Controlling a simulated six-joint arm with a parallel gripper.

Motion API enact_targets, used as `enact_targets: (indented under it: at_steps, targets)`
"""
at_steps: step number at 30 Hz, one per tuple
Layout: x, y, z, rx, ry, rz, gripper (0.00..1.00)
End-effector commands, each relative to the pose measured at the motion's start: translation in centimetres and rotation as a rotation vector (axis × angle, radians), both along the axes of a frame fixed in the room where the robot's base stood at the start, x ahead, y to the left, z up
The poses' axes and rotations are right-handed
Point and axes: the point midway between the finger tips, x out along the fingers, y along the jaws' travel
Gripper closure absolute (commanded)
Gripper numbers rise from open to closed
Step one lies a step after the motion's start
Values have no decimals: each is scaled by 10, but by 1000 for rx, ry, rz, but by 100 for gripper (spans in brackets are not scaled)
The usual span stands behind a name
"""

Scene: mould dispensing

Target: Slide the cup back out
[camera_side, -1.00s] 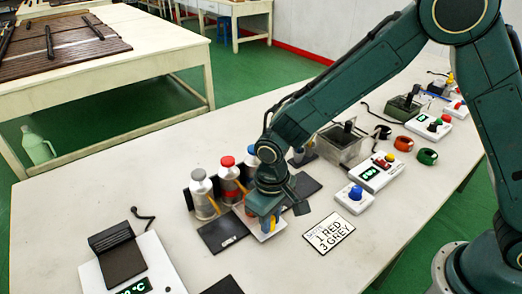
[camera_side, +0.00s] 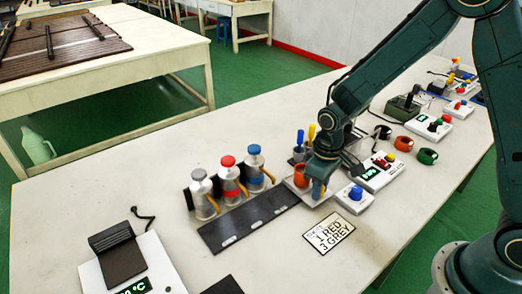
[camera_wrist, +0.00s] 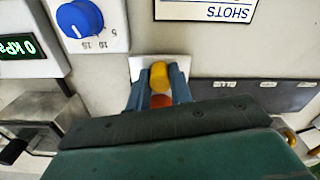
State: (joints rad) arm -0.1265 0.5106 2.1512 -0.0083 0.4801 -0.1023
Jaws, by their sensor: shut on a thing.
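The orange cup (camera_side: 301,179) stands on a small white plate (camera_side: 325,199) at the right end of the long black track (camera_side: 249,220). My gripper (camera_side: 318,188) is low over that plate, just in front of the cup. In the wrist view, its two blue-grey fingers (camera_wrist: 160,92) are shut on a yellow handle (camera_wrist: 160,74) standing on the white plate (camera_wrist: 141,66). Part of the orange cup (camera_wrist: 160,101) shows behind the handle; my gripper body hides the rest.
Bottles with grey (camera_side: 202,192), red (camera_side: 231,178) and blue (camera_side: 257,167) bands stand behind the track. A blue-dial box (camera_side: 354,198) is close on the right. A label card (camera_side: 328,233) lies in front. The track left of the cup is clear.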

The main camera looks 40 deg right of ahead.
Motion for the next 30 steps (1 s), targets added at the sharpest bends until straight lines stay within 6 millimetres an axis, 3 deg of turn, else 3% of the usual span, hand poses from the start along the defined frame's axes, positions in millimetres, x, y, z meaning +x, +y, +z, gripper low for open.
enact_targets:
  at_steps: [7,8,11,23,30]
  targets:
    - [1,-7,0,-13,-2,-14,100]
    - [1,-7,0,-13,-2,-15,75]
    - [1,-6,0,-12,-2,-14,57]
    - [1,-4,2,-8,-2,-9,57]
    - [1,-3,17,-7,-5,-9,57]
